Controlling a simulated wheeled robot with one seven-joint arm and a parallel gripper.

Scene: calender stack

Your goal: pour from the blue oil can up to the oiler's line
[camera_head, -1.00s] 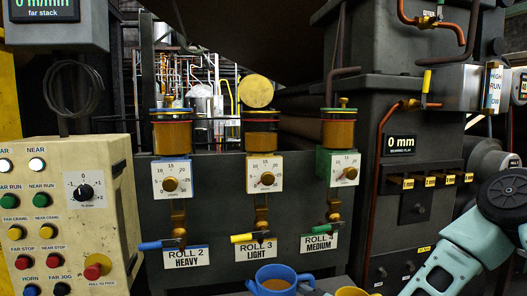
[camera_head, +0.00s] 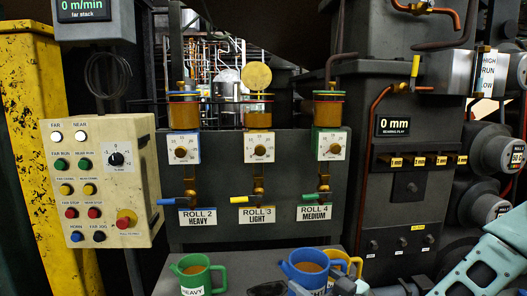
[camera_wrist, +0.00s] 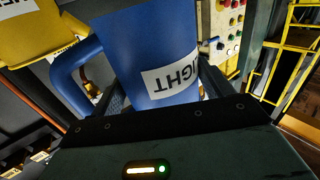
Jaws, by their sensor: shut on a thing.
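The blue oil can (camera_head: 307,270) is at bottom centre of the head view, upright, with amber oil in its open top. In the wrist view the can (camera_wrist: 150,45) fills the space between the jaws, with LIGHT on its label. My gripper (camera_wrist: 162,90) is shut on the can's body; the handle is at picture left.
A green can (camera_head: 194,275) marked HEAVY stands to the left, and a yellow can (camera_head: 347,262) is partly hidden behind the blue one. Valve levers (camera_head: 175,201) stick out below the oilers. A button panel (camera_head: 105,180) stands at left, machinery with copper pipes at right.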

